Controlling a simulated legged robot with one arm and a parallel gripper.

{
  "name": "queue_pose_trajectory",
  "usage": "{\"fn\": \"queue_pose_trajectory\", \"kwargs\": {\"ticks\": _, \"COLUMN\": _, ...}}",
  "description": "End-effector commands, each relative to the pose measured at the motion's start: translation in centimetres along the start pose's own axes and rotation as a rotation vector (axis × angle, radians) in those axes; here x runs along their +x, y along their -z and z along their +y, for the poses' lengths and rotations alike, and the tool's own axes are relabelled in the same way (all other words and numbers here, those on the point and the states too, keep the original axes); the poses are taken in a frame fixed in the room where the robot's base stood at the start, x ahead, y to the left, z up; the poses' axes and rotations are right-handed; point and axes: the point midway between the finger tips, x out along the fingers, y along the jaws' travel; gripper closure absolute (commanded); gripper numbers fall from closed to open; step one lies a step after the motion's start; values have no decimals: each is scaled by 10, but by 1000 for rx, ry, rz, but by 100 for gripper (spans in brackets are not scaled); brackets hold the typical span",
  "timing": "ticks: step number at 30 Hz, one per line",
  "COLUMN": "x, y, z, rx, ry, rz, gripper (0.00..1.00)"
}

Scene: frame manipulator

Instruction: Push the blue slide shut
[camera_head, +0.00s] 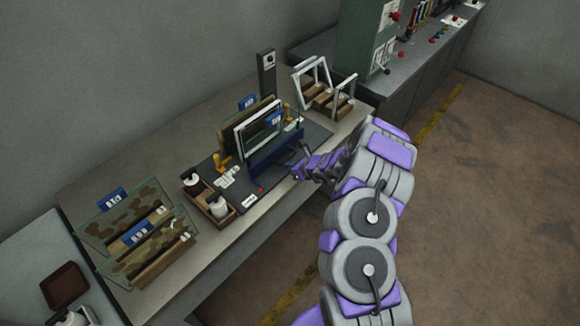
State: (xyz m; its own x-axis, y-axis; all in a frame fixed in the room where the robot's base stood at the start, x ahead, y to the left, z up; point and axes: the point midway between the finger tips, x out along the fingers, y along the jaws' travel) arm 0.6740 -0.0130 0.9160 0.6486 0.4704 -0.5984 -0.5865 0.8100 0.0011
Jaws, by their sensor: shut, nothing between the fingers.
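The blue slide (272,150) is a long dark-blue bar along the front of an upright white-framed panel (258,127) on the workbench. I cannot tell from this view how far it stands open. My gripper (298,175) is at the end of my purple and grey arm, just right of and in front of the blue slide, low over the dark mat. It is shut and empty. Whether it touches the slide cannot be told.
Small trays with white bottles (217,206) stand left of the panel. White frames (325,85) stand behind on the right. A green cabinet (368,40) is at the back. Floor on the right is clear.

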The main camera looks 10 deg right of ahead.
Motion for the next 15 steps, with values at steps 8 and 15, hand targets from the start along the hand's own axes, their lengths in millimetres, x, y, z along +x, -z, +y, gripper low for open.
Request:
{"fn": "queue_pose_trajectory", "kwargs": {"ticks": 8, "x": 30, "y": -21, "z": 0, "rx": -7, "ry": -2, "rz": 1, "gripper": 100}}
{"fn": "queue_pose_trajectory", "kwargs": {"ticks": 15, "x": 34, "y": -25, "z": 1, "rx": -2, "ry": -1, "rz": 0, "gripper": 100}}
